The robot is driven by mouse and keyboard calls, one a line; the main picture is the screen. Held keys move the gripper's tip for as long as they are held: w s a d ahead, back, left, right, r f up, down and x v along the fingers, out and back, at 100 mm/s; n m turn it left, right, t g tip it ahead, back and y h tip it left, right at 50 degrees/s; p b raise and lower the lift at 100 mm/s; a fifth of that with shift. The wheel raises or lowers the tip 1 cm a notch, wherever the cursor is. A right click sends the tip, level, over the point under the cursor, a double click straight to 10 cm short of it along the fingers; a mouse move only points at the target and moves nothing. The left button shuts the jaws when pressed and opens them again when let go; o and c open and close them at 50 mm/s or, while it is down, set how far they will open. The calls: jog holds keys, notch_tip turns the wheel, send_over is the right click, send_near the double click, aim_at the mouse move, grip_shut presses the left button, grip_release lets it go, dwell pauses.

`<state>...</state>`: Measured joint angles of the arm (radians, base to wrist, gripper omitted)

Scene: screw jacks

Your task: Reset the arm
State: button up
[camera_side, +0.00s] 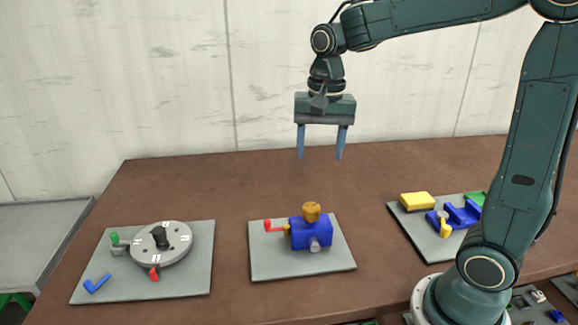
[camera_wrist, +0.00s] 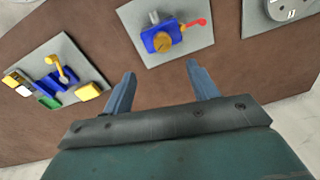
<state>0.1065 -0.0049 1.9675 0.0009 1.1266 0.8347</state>
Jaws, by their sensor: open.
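My gripper (camera_side: 320,157) is open and empty. It hangs with its fingers pointing down, high above the brown table and behind the middle plate. In the wrist view its two blue fingers (camera_wrist: 155,82) are spread apart with nothing between them. The screw jack (camera_side: 310,232), a blue body with an orange-brown top and a red crank handle at its left, stands on the middle grey plate (camera_side: 270,268). It also shows in the wrist view (camera_wrist: 158,40), beyond the fingertips and apart from them.
A grey plate (camera_side: 195,283) at left holds a round grey dial (camera_side: 161,244) with green and red handles and a loose blue piece (camera_side: 96,284). A plate (camera_side: 410,222) at right holds a yellow block (camera_side: 417,201) and a blue fixture (camera_side: 458,214). Bare table separates the plates.

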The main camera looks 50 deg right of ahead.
jog(key=s+a+n+t, duration=0.1)
jog(key=s+n+t, duration=0.1)
jog(key=s+n, duration=0.3)
jog(key=s+a+r+n+t, duration=0.1)
jog(key=s+n, duration=0.4)
jog(key=s, duration=0.5)
jog(key=shift+s+a+n+t, duration=0.4)
jog(key=shift+a+t, duration=0.4)
jog(key=shift+t, duration=0.2)
jog(key=shift+w, duration=0.15)
jog(key=w+d+f+n+g, duration=0.1)
jog(key=w+d+n+g, duration=0.1)
jog(key=w+n, duration=0.6)
jog(key=w+d+f+n+g, duration=0.2)
jog(key=w+n+g, duration=0.1)
jog(key=w+n, duration=0.6)
jog(key=shift+w+n+g, duration=0.15)
jog(key=shift+n+g, duration=0.15)
jog(key=shift+n, duration=0.2)
jog(key=shift+d+f, duration=0.1)
jog(key=shift+f, duration=0.15)
